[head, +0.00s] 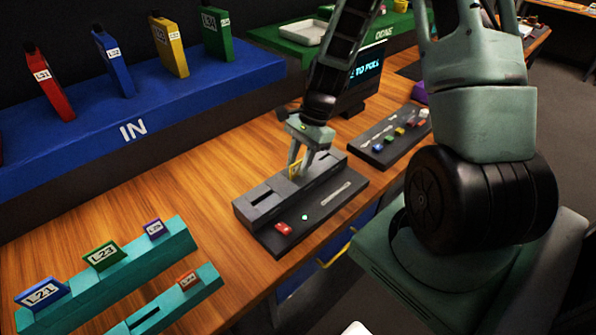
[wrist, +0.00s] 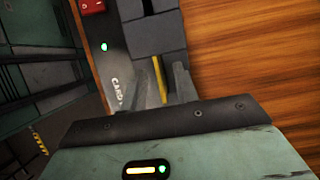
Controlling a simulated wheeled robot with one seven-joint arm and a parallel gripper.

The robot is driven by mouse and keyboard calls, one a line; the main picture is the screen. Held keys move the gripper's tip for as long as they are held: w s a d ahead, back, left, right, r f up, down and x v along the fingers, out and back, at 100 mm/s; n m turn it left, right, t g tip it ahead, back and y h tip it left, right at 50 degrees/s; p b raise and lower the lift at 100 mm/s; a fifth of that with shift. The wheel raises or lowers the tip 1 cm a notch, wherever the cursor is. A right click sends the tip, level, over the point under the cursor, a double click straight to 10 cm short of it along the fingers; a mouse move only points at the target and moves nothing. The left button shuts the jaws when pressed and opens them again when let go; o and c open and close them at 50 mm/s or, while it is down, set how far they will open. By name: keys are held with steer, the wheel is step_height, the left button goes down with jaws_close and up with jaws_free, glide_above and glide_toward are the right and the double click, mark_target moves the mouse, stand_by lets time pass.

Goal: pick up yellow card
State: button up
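The yellow card (head: 295,169) stands edge-up in the dark card-slot panel (head: 262,198), mostly hidden by my fingers in the head view. In the wrist view the yellow card (wrist: 159,78) is a thin yellow strip between the two fingers. My gripper (head: 301,160) points down over the panel. Its fingers (wrist: 166,82) straddle the card, with the card nearer one finger and a small gap visible beside the other. My gripper looks open.
A red switch (head: 283,229) and a green light are on the panel's front. A teal rack (head: 180,245) with several small cards stands at lower left. The blue IN shelf (head: 200,85) holds tall cards. A screen (head: 362,88) and a colored-button panel (head: 380,150) are to the right.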

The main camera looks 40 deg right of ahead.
steer(key=shift+a+f, duration=0.15)
steer(key=shift+f, duration=0.25)
jaws_close()
steer(key=shift+r, duration=0.1)
